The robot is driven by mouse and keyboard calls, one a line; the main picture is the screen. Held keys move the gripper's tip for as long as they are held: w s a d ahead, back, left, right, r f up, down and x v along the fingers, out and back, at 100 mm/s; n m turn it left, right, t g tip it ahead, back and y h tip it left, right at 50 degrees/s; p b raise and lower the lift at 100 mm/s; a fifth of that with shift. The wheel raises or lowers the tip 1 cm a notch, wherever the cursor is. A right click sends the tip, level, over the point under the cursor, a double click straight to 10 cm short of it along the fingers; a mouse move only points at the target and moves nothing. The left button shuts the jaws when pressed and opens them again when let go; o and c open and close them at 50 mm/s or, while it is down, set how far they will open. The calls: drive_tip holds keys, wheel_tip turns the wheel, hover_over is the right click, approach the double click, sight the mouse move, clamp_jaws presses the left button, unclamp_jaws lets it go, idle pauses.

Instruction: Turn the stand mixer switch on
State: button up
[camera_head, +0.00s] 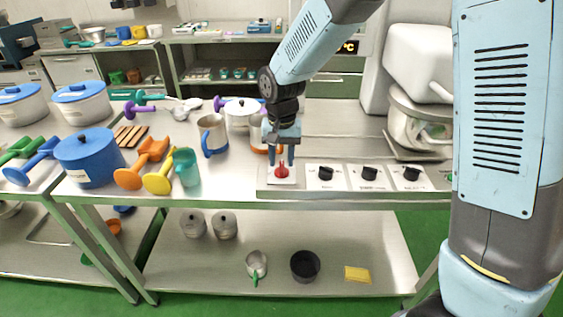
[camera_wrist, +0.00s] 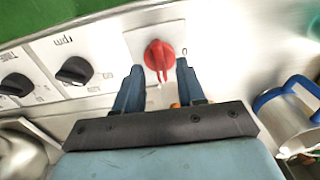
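The red switch knob (camera_head: 282,172) sits on a white plate at the left end of the control strip on the front of the table. It also shows in the wrist view (camera_wrist: 159,54), with a "0" mark on the plate to its right. My gripper (camera_head: 281,163) points down at the knob. In the wrist view its two blue fingers (camera_wrist: 160,68) are spread, with the knob between their tips and a small gap on each side. The white stand mixer (camera_head: 418,62) with its metal bowl (camera_head: 400,130) stands at the back right.
Three black knobs (camera_head: 326,173) (camera_head: 369,173) (camera_head: 411,173) lie right of the red one. A blue pot (camera_head: 88,160) is farther left. The table behind the strip is partly clear.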

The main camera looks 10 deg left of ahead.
sight(281, 165)
wheel_tip(281, 165, up, 12)
idle(0.4)
drive_tip(key=shift+f, duration=0.15)
drive_tip(key=s+d+r+t, duration=0.15)
drive_tip(key=d+r, duration=0.25)
drive_tip(key=d, duration=0.5)
drive_tip(key=s+d+r+t, duration=0.1)
drive_tip(key=s+d+r, duration=0.3)
drive_tip(key=d, duration=0.5)
drive_tip(key=s+d+r+m+t, duration=0.1)
drive_tip(key=s+d+t, duration=0.2)
drive_tip(key=s+d, duration=0.8)
drive_tip(key=d, duration=0.2)
drive_tip(key=shift+s+d+r, duration=0.3)
drive_tip(key=shift+r, duration=0.05)
